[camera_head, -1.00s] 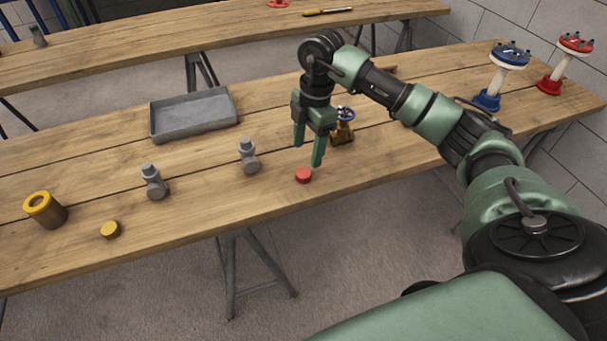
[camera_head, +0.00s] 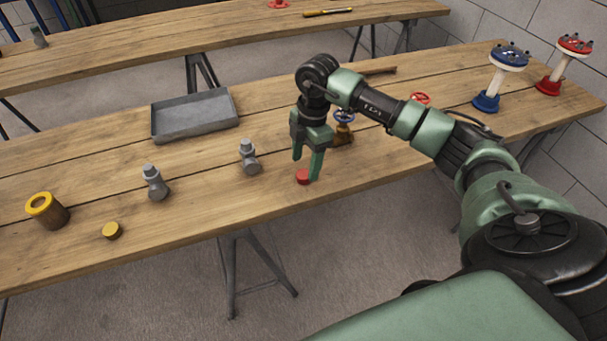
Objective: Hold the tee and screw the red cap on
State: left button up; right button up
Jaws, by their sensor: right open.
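The red cap (camera_head: 302,177) lies on the near table close to its front edge. My right gripper (camera_head: 305,170) points down at the cap with its jaws open. One green finger is in front of the cap's right side; I cannot tell whether it touches. A grey tee fitting (camera_head: 250,157) stands on the table to the left of the cap. A second grey tee fitting (camera_head: 155,184) stands further left. My left gripper is not in view.
A grey tray (camera_head: 194,117) lies behind the tees. A brass valve with a blue handwheel (camera_head: 343,130) stands close behind my right gripper. Blue (camera_head: 487,102) and red flanged pieces (camera_head: 548,86) stand far right.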

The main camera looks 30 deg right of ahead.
aim_at(303, 174)
notch_tip(303, 174, down, 3)
jog(key=shift+w+a+f, duration=0.1)
jog(key=shift+a+f, duration=0.05)
jog(key=shift+f, duration=0.05)
grip_shut()
jog(key=shift+r, duration=0.15)
notch_tip(303, 174, up, 20)
jog(key=shift+b, duration=0.4)
dwell(0.4)
